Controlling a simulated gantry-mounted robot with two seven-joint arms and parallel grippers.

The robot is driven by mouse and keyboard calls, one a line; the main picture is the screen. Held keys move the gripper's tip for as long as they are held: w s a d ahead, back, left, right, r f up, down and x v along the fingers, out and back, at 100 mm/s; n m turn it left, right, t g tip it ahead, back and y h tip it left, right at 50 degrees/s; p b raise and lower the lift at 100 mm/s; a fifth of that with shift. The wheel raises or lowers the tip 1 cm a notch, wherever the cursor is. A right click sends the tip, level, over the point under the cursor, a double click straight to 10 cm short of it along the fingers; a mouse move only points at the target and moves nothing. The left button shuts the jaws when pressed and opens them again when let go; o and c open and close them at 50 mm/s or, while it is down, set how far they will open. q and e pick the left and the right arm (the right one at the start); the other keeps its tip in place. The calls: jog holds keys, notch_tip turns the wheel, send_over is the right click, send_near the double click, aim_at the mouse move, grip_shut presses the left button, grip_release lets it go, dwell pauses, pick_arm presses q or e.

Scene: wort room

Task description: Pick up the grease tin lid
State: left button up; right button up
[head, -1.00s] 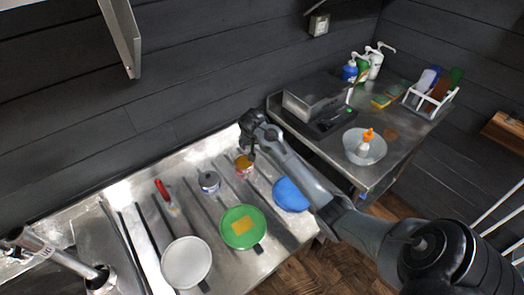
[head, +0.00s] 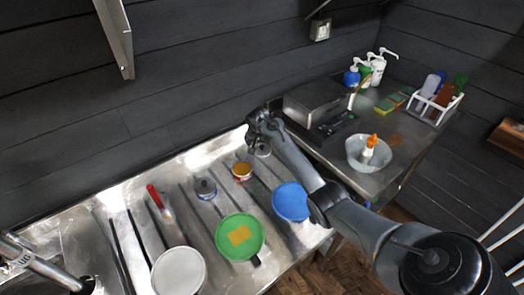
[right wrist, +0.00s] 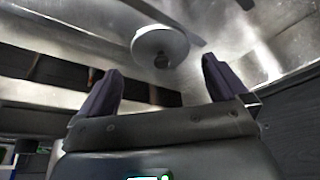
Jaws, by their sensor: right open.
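The grease tin lid appears to be the small round grey disc with a dark knob (head: 263,150), lying on the steel counter near the wall. In the right wrist view the pale disc (right wrist: 160,45) shows ahead, between the two fingers and apart from them. My right gripper (head: 256,141) is open and empty, just beside and above the lid in the head view. The open tin with yellow contents (head: 242,171) stands left of and nearer than the lid. My left gripper is not in view.
A grey-topped tin (head: 205,188), a red-handled tool (head: 156,197), a white round item (head: 179,272), a green one (head: 240,238) and a blue one (head: 291,202) are on the counter. A metal box (head: 312,104) stands on the table to the right.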

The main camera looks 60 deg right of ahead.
aim_at(262, 147)
jog(key=shift+b+x, duration=0.4)
jog(key=shift+x, duration=1.65)
jog(key=shift+w+d, duration=0.1)
jog(key=shift+c, duration=0.3)
jog(key=c, duration=0.8)
jog(key=shift+r, duration=0.1)
